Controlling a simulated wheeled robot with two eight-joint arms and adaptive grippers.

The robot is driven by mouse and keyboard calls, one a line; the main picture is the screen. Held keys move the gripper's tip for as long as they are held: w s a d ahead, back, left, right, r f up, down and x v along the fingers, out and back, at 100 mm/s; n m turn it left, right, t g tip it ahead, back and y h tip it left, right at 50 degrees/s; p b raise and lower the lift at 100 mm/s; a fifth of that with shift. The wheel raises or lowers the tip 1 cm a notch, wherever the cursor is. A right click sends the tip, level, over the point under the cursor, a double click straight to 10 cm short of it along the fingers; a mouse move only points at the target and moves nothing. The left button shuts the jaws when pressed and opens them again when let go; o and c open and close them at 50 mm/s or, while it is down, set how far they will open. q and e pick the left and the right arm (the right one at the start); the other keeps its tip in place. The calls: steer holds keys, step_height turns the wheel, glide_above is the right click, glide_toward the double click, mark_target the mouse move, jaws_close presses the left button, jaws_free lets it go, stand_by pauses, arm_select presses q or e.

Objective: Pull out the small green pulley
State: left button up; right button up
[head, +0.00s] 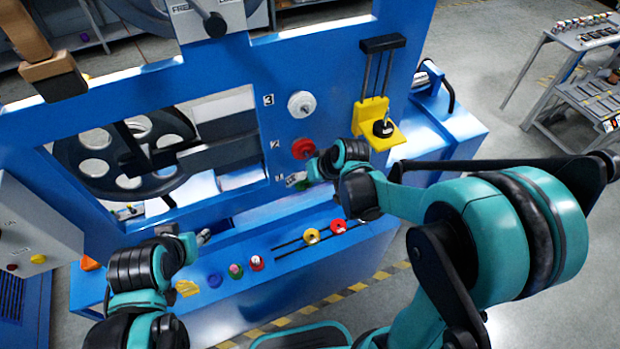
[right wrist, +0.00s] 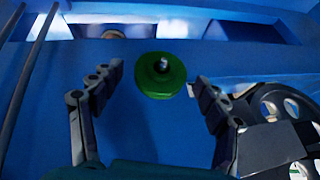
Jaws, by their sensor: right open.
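The small green pulley (right wrist: 162,78) sits on the blue panel, with a pale pin at its centre, in the right wrist view. In the head view it is mostly hidden by my right gripper (head: 297,180), by the lowest peg position. My right gripper (right wrist: 155,78) is open, with one finger on each side of the green pulley; in the wrist view both fingers look apart from it. My left gripper (head: 203,237) is low at the left in front of the machine, small and partly hidden by its own arm, so its jaws are unclear.
Above the green pulley are a red pulley (head: 303,149) and a white one (head: 301,104). A yellow bracket (head: 378,123) with a black knob juts out to the right. Several small coloured pulleys, including a yellow one (head: 312,236), rest on the blue ledge below.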

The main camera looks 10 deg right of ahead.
steer(key=c, duration=1.3)
steer(key=shift+s+d, duration=0.15)
steer(key=shift+s, duration=0.7)
steer(key=shift+s+d, duration=0.15)
steer(key=shift+s, duration=0.7)
steer(key=shift+s, duration=0.15)
steer(key=shift+s+d, duration=0.25)
steer(key=shift+s, duration=0.7)
steer(key=s, duration=0.2)
steer(key=s+p, duration=0.1)
steer(key=s, duration=0.1)
steer(key=shift+d, duration=0.35)
